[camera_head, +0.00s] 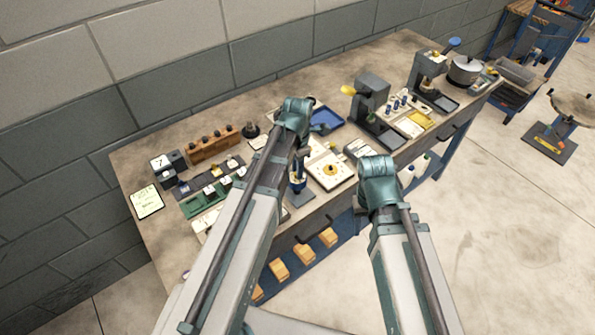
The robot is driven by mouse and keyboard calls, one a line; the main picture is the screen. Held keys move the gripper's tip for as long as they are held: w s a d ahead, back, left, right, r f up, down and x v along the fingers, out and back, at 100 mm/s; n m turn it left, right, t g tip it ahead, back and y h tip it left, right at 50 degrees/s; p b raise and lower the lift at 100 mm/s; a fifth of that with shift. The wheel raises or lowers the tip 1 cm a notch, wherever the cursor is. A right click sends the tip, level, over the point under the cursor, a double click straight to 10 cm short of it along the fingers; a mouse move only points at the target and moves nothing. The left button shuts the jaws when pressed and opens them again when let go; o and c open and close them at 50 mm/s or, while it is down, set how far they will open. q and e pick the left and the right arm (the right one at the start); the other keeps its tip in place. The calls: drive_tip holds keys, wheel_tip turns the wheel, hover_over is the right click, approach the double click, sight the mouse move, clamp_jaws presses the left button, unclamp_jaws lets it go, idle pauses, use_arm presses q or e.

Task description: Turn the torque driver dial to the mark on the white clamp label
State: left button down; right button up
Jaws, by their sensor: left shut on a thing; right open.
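My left gripper (299,166) points down over the front middle of the bench. It is shut on a small blue-and-dark upright thing (297,185), which may be the torque driver; its dial marks are too small to read. A white square board (343,173) with a yellow round piece (330,170) lies just right of it. My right gripper (361,213) is open near the bench's front edge, mostly hidden by its wrist. A pale card (147,201) with handwriting lies at the left end. I cannot tell which piece is the white clamp label.
The workbench (128,159) runs along a grey block wall. A wooden rack (213,146), a green tray (193,207) and a blue tray (327,121) stand left and behind. Dark presses (371,95) and a pot (465,69) stand right. Yellow-brown blocks (304,253) sit below.

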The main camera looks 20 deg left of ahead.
idle(0.3)
use_arm(q)
drive_tip(key=n, duration=0.3)
drive_tip(key=shift+c, duration=1)
unclamp_jaws()
drive_tip(key=shift+r, duration=0.1)
wheel_tip(320, 180, up, 8)
drive_tip(key=p, duration=0.8)
